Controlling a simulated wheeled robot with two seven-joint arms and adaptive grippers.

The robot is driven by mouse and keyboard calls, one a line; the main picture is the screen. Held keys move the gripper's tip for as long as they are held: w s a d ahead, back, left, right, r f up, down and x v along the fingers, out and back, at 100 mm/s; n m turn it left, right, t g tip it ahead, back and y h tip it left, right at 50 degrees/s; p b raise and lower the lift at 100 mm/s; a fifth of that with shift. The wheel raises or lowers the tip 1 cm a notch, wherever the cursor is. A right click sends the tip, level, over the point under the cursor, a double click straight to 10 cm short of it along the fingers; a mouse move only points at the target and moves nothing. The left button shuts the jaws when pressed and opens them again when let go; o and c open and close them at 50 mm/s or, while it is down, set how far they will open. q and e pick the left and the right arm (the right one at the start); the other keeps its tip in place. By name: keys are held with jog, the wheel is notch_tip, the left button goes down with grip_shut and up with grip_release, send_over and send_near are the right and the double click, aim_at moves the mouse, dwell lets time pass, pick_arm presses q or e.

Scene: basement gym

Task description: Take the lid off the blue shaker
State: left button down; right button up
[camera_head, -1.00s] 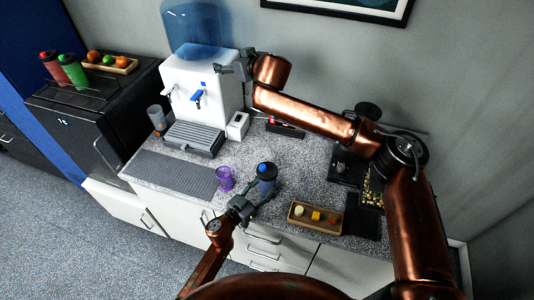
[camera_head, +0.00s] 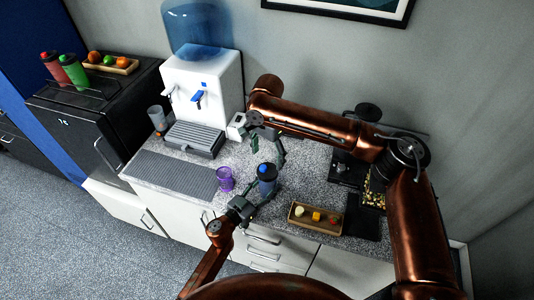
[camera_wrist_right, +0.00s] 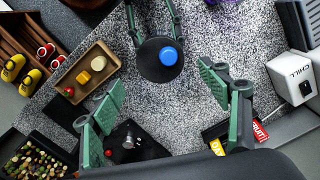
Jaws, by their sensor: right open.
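The blue shaker (camera_head: 267,187) stands upright on the speckled counter, with its dark lid (camera_head: 266,172) and blue cap on. In the right wrist view the lid (camera_wrist_right: 152,66) shows from above and hides most of the body. My left gripper (camera_head: 258,190) comes from the front with one finger on each side of the shaker and appears shut on its body. My right gripper (camera_head: 267,158) is above the shaker, open and empty. In its wrist view the open fingers (camera_wrist_right: 162,88) are wide apart, with the lid beyond their tips.
A purple cup (camera_head: 225,179) stands just left of the shaker. A wooden tray (camera_head: 297,222) with small items lies to the right. The water dispenser (camera_head: 205,85) and a white box (camera_head: 237,126) stand behind. Bare counter lies between shaker and box.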

aim_at(267, 171)
notch_tip(267, 171, down, 7)
jog(key=shift+f, duration=0.2)
jog(key=shift+c, duration=0.3)
